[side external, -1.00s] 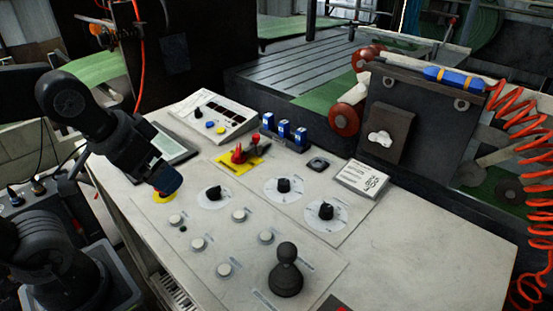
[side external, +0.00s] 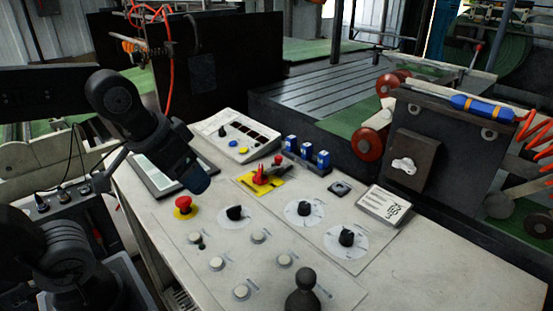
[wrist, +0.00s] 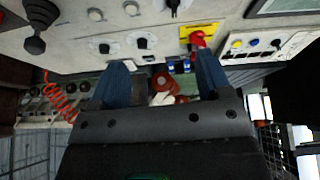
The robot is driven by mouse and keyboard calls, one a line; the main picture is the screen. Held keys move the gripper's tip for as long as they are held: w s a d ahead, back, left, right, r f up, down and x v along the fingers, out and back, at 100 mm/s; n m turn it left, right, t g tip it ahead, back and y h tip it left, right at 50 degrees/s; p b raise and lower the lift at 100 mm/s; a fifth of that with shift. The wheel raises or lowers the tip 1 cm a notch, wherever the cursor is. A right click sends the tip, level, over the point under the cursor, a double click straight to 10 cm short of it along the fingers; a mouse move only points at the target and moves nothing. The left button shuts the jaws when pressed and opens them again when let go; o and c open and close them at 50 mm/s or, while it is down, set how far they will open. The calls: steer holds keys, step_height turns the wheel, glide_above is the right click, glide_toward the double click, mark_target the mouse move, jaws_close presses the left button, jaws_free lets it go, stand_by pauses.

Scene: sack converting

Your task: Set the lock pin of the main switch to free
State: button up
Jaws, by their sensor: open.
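The main switch is a red handle (side external: 261,177) on a yellow plate (side external: 246,183) near the middle of the console. It also shows in the wrist view, a red handle (wrist: 197,39) beside the right finger. A small part with a red top (side external: 278,160) and a dark body stands at the plate's right side; it may be the lock pin, but its setting is too small to tell. My gripper (side external: 197,183) is left of the switch and above the console, apart from it. In the wrist view my gripper (wrist: 162,62) is open, its blue fingers wide apart with nothing held.
A red mushroom button (side external: 183,204) stands below my gripper. Black dial knobs (side external: 235,212), white buttons and a black joystick (side external: 303,292) stand nearer. Blue-topped blocks (side external: 306,152) stand behind the switch, a button box (side external: 235,135) behind left, and a white labelled box (side external: 385,205) to the right.

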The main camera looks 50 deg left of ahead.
steer(key=w+r+n, duration=0.1)
steer(key=w, duration=0.2)
steer(key=w+a+r+g, duration=0.1)
steer(key=w+r, duration=0.1)
steer(key=w, duration=0.1)
steer(key=w+r+n, duration=0.1)
steer(key=w, duration=0.2)
steer(key=shift+w+a+r+n+g, duration=0.1)
steer(key=shift+a+r+n+g, duration=0.2)
steer(key=shift+a, duration=0.05)
steer(key=c, duration=0.4)
steer(key=n+g, duration=0.4)
steer(key=n, duration=0.2)
glide_above(278, 157)
step_height(278, 157, down, 4)
step_height(278, 157, down, 13)
steer(key=shift+w+f, duration=0.1)
jaws_close()
